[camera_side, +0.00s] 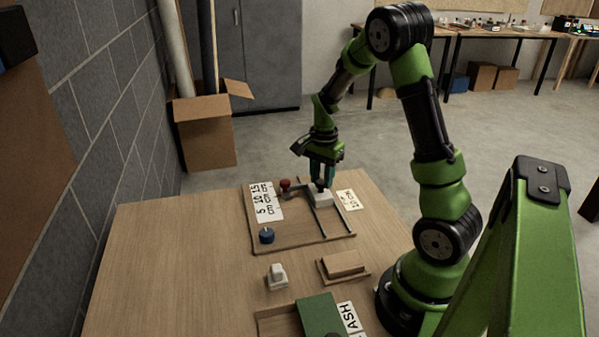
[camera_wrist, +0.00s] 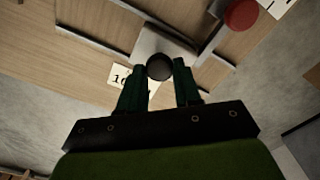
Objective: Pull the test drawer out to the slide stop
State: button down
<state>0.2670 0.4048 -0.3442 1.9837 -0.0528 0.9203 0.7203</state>
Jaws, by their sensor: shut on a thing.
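A pale grey block (camera_side: 321,199) with a dark round knob (camera_wrist: 159,67) sits across two thin rails on a wooden board (camera_side: 290,244). It is toward the far end of the rails. No part carries a readable drawer name, so I cannot tell for certain that this block is the test drawer. My gripper (camera_side: 329,182) comes down from above with its green fingers on either side of the knob. In the wrist view my gripper (camera_wrist: 160,66) is shut on the knob; the block's top (camera_wrist: 160,42) shows beyond it.
A red knob (camera_side: 285,184) on an arm stands left of the block, near a 5-10-15 cm card (camera_side: 265,203). A blue knob (camera_side: 266,236) is at the board's near left. A white piece (camera_side: 277,275), a wooden block (camera_side: 343,263) and a green panel (camera_side: 320,316) lie nearer. The table's left is clear.

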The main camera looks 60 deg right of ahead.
aim_at(322, 180)
jog(key=shift+w+d, duration=0.1)
jog(key=shift+w, duration=0.05)
jog(key=c, duration=0.8)
grip_release()
jog(key=shift+r, duration=0.1)
notch_tip(322, 180, up, 17)
jog(key=shift+f, duration=0.1)
jog(key=s+a+n+t, duration=0.2)
jog(key=s+a+n, duration=0.1)
jog(key=a+n, duration=0.2)
jog(key=s+a+r+n+t+y, duration=0.1)
jog(key=a+n, duration=0.4)
jog(key=a, duration=0.5)
jog(key=s+a+n+t+y, duration=0.1)
jog(key=s+a+n+t, duration=0.3)
jog(key=a, duration=0.4)
jog(key=shift+s+a+r+n, duration=0.25)
jog(key=shift+s+n, duration=0.1)
jog(key=shift+n, duration=0.25)
